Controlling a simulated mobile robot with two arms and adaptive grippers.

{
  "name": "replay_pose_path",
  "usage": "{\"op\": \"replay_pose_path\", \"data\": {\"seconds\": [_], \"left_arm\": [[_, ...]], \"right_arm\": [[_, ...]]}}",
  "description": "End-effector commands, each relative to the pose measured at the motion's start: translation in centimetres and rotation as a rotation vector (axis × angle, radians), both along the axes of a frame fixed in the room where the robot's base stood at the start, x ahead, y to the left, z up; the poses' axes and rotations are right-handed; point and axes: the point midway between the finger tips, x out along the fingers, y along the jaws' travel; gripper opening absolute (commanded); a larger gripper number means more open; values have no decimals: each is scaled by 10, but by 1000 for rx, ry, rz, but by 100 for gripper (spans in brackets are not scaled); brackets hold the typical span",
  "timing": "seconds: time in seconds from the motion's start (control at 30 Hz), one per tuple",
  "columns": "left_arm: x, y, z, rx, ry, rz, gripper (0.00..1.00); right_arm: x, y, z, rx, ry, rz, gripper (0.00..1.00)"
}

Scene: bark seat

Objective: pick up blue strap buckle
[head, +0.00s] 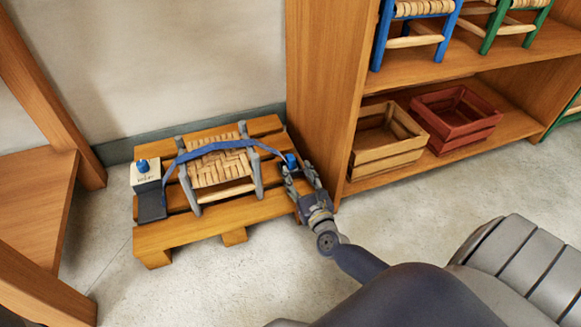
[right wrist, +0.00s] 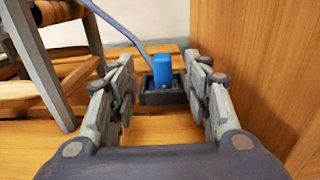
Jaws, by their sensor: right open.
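The blue strap buckle (head: 291,160) is at the right end of a blue strap (head: 235,146) that runs over a small grey stool with a woven seat (head: 219,166) on a wooden pallet (head: 190,225). In the right wrist view the buckle (right wrist: 162,70) stands upright in a small dark holder (right wrist: 163,96). My right gripper (head: 302,177) is open, and its fingers (right wrist: 158,84) point at the buckle from either side, with gaps visible on both sides. I cannot tell whether a finger touches the holder. My left gripper is not in view.
A wooden shelf unit (head: 325,90) stands close on the right of the buckle, with two crates (head: 388,146) on its lower shelf. A white box with a blue knob (head: 145,174) sits at the pallet's left. The stool's leg is left of my right gripper.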

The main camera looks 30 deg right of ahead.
Motion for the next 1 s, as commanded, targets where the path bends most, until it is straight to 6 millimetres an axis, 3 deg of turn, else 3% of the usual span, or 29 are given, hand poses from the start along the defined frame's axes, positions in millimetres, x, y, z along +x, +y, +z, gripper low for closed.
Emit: {"op": "replay_pose_path", "data": {"seconds": [0.33, 0.63, 0.67, 0.8, 0.87, 1.0], "left_arm": [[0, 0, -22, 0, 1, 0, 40], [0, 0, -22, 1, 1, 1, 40], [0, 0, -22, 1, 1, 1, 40], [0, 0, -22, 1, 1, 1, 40], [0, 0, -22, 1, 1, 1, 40], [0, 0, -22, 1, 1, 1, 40]], "right_arm": [[44, -14, 1, 0, -2, -1, 45], [49, -15, 2, -1, 0, 0, 45], [49, -15, 2, -1, 0, 0, 43], [49, -15, 2, -1, 0, 0, 11], [49, -15, 2, -1, 0, 0, 0], [49, -15, 3, -1, -2, 0, 0]]}}
